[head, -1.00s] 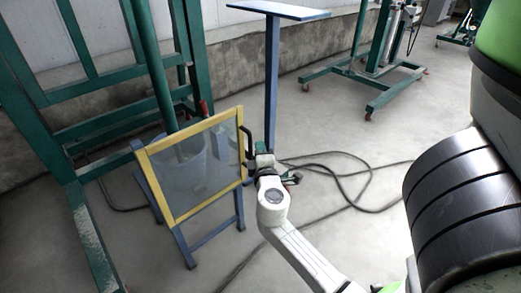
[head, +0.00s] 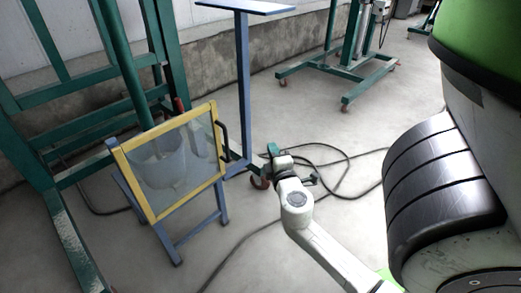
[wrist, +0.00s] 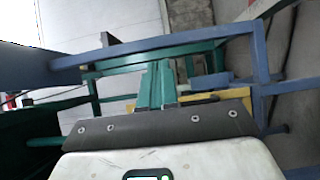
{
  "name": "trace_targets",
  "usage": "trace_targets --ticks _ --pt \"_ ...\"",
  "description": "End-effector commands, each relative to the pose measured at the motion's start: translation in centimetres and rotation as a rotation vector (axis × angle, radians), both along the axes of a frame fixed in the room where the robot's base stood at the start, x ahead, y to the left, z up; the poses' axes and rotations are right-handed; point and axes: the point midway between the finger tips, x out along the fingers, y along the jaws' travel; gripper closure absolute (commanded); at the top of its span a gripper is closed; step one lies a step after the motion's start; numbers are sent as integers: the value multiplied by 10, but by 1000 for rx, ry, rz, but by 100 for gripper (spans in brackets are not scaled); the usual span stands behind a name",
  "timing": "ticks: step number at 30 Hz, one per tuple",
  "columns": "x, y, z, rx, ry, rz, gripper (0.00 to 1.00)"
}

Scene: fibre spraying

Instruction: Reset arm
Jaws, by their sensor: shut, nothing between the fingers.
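My gripper (head: 273,150) is at the end of my white arm, in the middle of the head view. It is to the right of a yellow-framed transparent panel (head: 216,112) and apart from the panel's black handle (head: 223,141). In the wrist view, my gripper's green fingers (wrist: 157,85) are together and hold nothing. The panel stands on a blue stand (head: 172,247), and a bucket-like container shows through it.
A blue post with a flat top (head: 243,90) stands behind my gripper. A green frame (head: 75,245) rises at the left. A green wheeled stand (head: 350,88) is at the back. A black cable (head: 345,160) loops over the floor, which is otherwise fairly clear at the right.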

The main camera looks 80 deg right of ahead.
Motion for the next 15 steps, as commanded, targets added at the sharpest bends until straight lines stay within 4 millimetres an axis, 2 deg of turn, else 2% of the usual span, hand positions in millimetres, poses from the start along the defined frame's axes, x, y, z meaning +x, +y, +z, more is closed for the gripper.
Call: trace_targets --ticks 4,12,15 --pt "-7 0 0 0 1 0 100" --pt "-8 0 0 2 -1 -1 100" --pt "-6 5 1 48 -61 -28 100"
